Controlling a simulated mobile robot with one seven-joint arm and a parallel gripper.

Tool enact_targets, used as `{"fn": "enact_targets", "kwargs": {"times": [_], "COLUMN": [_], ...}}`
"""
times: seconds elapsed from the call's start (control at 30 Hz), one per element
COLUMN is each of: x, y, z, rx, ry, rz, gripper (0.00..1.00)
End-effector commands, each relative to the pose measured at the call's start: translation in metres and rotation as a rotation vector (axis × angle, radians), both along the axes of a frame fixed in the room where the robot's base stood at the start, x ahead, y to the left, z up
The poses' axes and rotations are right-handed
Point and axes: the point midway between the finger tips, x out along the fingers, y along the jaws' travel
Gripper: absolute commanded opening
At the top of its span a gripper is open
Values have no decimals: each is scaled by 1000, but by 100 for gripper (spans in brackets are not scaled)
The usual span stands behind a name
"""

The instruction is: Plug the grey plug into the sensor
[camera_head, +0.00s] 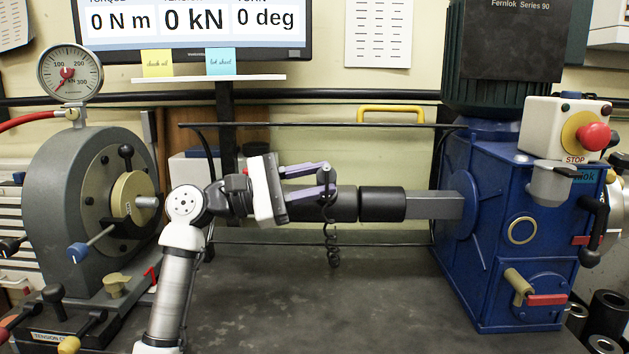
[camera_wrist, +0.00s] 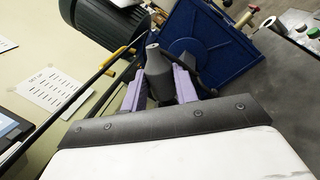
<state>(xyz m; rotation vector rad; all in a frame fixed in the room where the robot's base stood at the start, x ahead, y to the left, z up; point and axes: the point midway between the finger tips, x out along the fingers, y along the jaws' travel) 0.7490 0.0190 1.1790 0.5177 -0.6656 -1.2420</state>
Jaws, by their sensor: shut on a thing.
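My gripper (camera_head: 325,180) reaches in from the left with its purple fingers in front of the dark cylindrical sensor body (camera_head: 345,206). It is shut on the grey plug, which is mostly hidden at the fingertips. A black coiled cord (camera_head: 332,245) hangs down just below the fingertips. In the wrist view, the fingers (camera_wrist: 162,88) show with a dark grey body (camera_wrist: 157,70) between them; I cannot tell how much of it is plug and how much is the sensor behind. The contact between plug and sensor is hidden.
A second black cylinder (camera_head: 382,204) and a grey square shaft (camera_head: 435,206) join the blue machine (camera_head: 500,240) at right. The grey tension unit (camera_head: 65,190) with its gauge stands at left. A thin black rail (camera_head: 300,125) runs behind. The bench top (camera_head: 320,300) in front is clear.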

Motion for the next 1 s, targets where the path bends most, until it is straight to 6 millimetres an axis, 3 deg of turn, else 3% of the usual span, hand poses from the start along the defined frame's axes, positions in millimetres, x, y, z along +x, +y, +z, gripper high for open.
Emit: {"fn": "enact_targets", "kwargs": {"times": [1.0], "x": [17], "y": [-1], "z": [-19], "rx": [-4], "ry": [8], "rz": [0], "gripper": [2]}}
